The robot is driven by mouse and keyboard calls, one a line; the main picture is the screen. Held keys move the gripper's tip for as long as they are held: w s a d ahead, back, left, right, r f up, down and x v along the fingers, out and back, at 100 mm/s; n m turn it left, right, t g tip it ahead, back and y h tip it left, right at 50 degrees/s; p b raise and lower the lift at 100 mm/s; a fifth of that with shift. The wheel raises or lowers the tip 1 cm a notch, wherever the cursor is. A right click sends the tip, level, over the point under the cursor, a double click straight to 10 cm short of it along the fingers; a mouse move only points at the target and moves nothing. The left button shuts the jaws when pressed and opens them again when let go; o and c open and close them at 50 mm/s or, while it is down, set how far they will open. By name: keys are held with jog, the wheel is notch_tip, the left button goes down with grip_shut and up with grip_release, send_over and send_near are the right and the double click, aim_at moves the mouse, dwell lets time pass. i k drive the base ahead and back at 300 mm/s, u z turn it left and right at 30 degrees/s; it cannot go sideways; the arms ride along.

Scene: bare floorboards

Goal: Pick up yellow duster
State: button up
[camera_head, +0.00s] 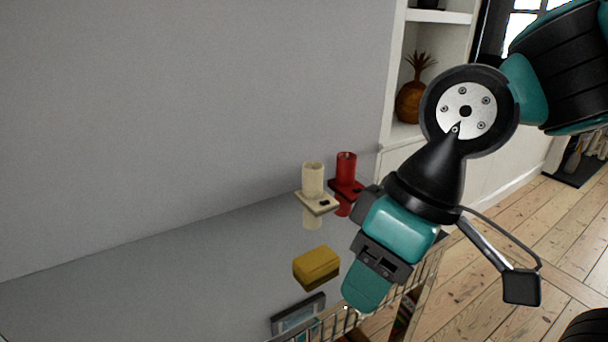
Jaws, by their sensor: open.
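The yellow duster (317,267) is a small block, yellow with a darker underside edge, on the grey surface (190,275) near the middle bottom of the head view. My gripper (362,305) points downward just right of the duster and lower in the picture, apart from it. Its teal and black body hides most of the fingers, and I see nothing held in it.
A cream holder (313,182) and a red holder (346,170) stand behind the duster near the wall. A flat grey framed item (298,314) lies in front, beside a wire rack edge (345,322). The surface to the left is clear.

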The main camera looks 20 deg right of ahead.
aim_at(310, 267)
jog(key=z, duration=0.45)
jog(key=k, duration=1.05)
jog(key=u, duration=0.5)
jog(key=i, duration=1.4)
jog(key=z, duration=0.3)
